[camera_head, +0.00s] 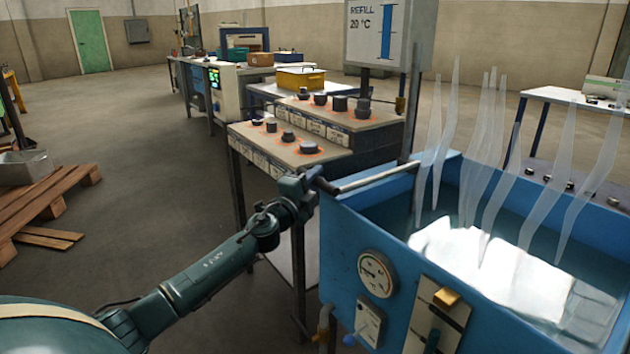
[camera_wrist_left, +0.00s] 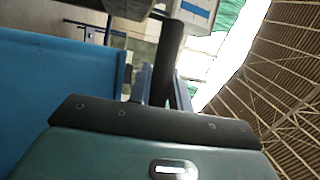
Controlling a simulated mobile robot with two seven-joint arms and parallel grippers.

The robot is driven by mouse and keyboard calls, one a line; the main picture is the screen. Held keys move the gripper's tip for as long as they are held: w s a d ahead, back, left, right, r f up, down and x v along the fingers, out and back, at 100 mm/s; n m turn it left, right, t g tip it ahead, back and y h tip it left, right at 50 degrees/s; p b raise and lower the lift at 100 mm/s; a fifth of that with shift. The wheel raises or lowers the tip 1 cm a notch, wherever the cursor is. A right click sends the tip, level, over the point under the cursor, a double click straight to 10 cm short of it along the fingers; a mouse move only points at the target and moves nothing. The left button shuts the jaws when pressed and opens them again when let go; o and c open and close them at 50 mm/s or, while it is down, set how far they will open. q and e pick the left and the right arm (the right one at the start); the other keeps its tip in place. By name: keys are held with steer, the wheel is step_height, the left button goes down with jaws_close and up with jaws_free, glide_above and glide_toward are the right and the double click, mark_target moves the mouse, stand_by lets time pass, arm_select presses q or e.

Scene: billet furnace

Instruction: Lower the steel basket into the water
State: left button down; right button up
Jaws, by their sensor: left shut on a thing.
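The blue tank (camera_head: 340,262) stands at the right, with dark water (camera_head: 400,212) inside and pale steam streaks above it. A bright white patch (camera_head: 490,262) shows in the water; I cannot tell whether it is glare or something under the surface. No steel basket shows clearly. A grey bar (camera_head: 378,178) runs from the upright pole to my left gripper (camera_head: 316,180), at the tank's back left corner. My left gripper is shut on the bar's dark end, which also shows between the fingers (camera_wrist_left: 163,92) in the left wrist view. My right gripper is out of view.
A gauge (camera_head: 377,273) and a panel with a yellow knob (camera_head: 446,298) are on the tank's front. A stepped bench (camera_head: 335,148) with dark round parts stands behind my left gripper. A wooden pallet (camera_head: 45,198) lies at the left. The floor between is clear.

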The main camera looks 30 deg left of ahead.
arm_select(q)
steer(key=shift+d+f, duration=0.1)
steer(key=shift+f, duration=0.4)
steer(key=c, duration=1.5)
jaws_free()
steer(key=shift+o, duration=1)
steer(key=shift+r, duration=0.15)
steer(key=s+f, duration=0.2)
steer(key=s, duration=1.1)
steer(key=shift+f, duration=0.15)
